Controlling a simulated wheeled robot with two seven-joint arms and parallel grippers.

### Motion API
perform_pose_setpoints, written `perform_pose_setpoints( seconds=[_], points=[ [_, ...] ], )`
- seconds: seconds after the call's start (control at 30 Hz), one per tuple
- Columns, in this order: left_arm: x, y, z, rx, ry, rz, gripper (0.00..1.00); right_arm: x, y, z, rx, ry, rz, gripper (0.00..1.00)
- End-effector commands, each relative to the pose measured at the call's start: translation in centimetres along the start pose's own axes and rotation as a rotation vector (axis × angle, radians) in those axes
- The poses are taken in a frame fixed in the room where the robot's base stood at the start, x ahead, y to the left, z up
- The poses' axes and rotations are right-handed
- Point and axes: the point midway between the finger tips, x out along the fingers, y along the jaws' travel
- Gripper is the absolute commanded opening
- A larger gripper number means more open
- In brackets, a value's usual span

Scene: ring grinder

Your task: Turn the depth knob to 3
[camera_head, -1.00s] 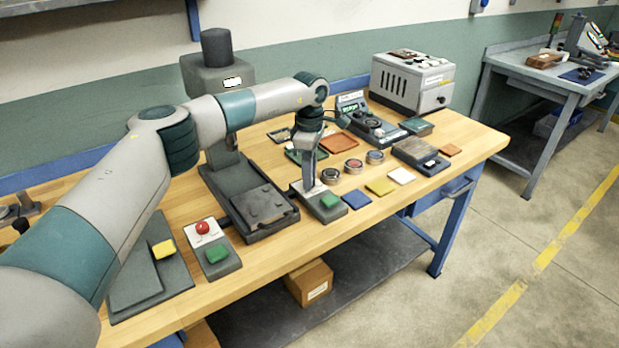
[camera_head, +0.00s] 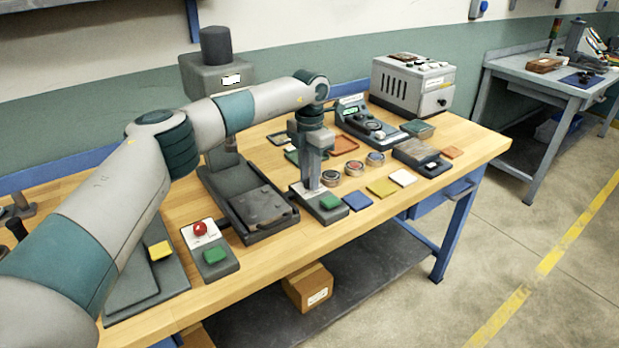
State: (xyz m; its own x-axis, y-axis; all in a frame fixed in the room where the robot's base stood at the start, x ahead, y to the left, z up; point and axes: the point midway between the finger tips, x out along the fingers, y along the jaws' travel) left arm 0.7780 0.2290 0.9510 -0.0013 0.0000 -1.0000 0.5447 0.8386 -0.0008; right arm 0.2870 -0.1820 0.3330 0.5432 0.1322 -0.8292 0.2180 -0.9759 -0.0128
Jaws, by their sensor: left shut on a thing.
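My left gripper (camera_head: 312,187) points straight down at the small grey control box (camera_head: 330,216) with a white top plate and a green button (camera_head: 329,202), at the middle of the bench. Its fingers are shut on the depth knob at the plate; the fingers hide the knob, and I cannot read its scale or pointer. The ring grinder (camera_head: 243,196) stands just left of the box, with a grey column and a dark bed. My right gripper is not in view.
Left of the grinder is a box with a red button (camera_head: 200,229) and a green one. Blue, yellow and white pads (camera_head: 402,177) and several round containers (camera_head: 353,167) lie to the right. A grey instrument (camera_head: 412,86) stands at the back. The bench's front edge is close.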

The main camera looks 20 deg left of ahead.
Motion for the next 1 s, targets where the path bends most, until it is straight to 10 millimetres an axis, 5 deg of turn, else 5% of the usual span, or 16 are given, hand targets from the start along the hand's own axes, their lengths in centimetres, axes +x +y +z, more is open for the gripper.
perform_pose_setpoints(
  seconds=[0.6, 1.0],
  points=[
    [-0.25, 0.13, 0.1, -0.573, -0.006, 0.002, 0.01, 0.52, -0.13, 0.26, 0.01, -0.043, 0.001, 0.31],
    [-0.34, 0.14, 0.14, -0.782, -0.008, 0.001, 0.01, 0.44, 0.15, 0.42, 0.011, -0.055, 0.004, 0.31]
  ],
)
